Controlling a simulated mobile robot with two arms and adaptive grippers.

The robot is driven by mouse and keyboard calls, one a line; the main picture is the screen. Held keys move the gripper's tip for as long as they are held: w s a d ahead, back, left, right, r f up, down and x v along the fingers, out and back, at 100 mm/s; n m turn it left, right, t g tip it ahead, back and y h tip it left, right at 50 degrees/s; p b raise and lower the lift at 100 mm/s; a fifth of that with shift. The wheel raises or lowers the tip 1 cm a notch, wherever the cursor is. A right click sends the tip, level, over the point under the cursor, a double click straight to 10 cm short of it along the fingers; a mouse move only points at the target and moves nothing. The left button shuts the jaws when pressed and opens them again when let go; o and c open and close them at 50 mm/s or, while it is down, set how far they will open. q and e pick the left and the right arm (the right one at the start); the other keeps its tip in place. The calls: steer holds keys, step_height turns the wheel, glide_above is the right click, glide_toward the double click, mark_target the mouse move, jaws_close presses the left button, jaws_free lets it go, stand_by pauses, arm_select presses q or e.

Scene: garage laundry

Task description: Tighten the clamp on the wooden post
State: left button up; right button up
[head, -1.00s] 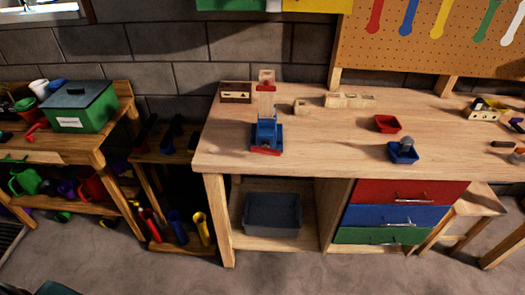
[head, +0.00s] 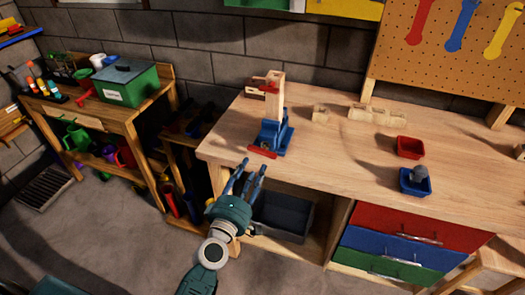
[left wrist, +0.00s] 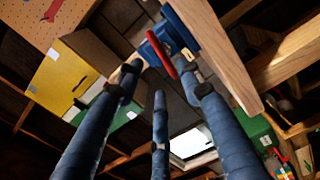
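The wooden post (head: 277,97) stands upright on the workbench (head: 350,150), held at its foot by a blue clamp (head: 275,135). The clamp's red handle (head: 262,152) lies at the front, by the bench edge. My left gripper (head: 253,168) is below and in front of the handle, outside the bench edge, fingers pointing up. Its fingers are spread and empty. In the left wrist view, the red handle (left wrist: 176,54) and blue clamp (left wrist: 160,42) show beyond the open fingertips, apart from them. How tight the clamp is cannot be seen. My right gripper is out of view.
The bench edge (left wrist: 222,55) runs close beside the left fingers. A grey bin (head: 283,216) sits on the shelf below. A red tray (head: 410,147) and a blue tray (head: 414,184) stand on the right; wooden blocks (head: 376,113) lie behind. The bench's middle is clear.

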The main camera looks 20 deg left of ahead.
mark_target(261, 154)
arm_select(q)
steer(key=w, duration=0.5)
steer(key=shift+w, duration=0.1)
steer(key=w, duration=0.3)
steer(key=shift+w+d+f, duration=0.1)
steer(key=shift+w+d, duration=0.05)
steer(key=shift+w, duration=0.6)
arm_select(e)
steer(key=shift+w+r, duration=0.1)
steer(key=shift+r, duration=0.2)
arm_select(q)
steer(key=c, duration=0.8)
jaws_close()
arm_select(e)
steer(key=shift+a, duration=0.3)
